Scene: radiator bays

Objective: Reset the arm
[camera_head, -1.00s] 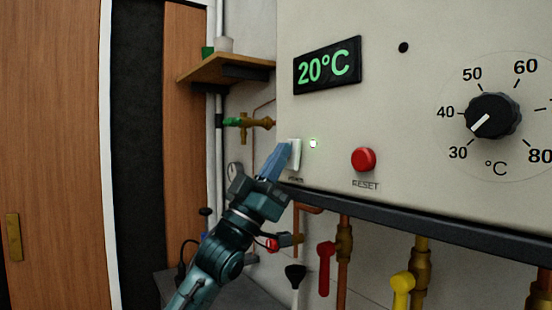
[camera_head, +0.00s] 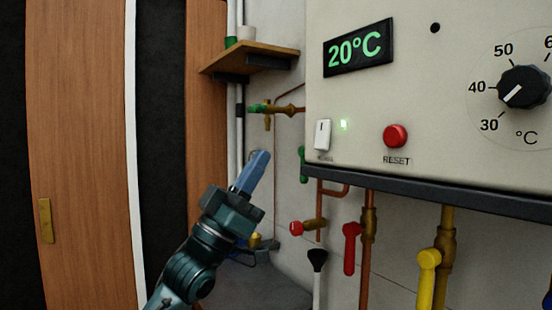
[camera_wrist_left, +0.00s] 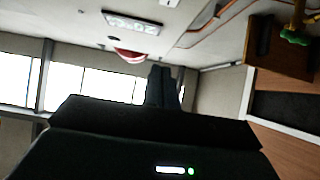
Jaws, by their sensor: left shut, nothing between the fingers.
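My left gripper (camera_head: 253,172) is shut and empty in the head view. Its blue fingers point up and slightly right, in free space left of and below the boiler panel (camera_head: 420,150). The closed fingers also show in the left wrist view (camera_wrist_left: 162,88). A white rocker switch (camera_head: 322,134) sits at the panel's lower left, apart from the fingertips, with a lit green lamp (camera_head: 344,125) beside it. The display (camera_head: 358,47) reads 20°C. A red RESET button (camera_head: 395,136) is right of the lamp. My right gripper is not in view.
A wooden shelf (camera_head: 252,58) is fixed left of the boiler. Pipes with a red valve handle (camera_head: 351,247) and a yellow one (camera_head: 428,270) hang below it. A green-handled brass valve (camera_head: 268,109) is on the wall. A wooden door (camera_head: 80,150) stands at left.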

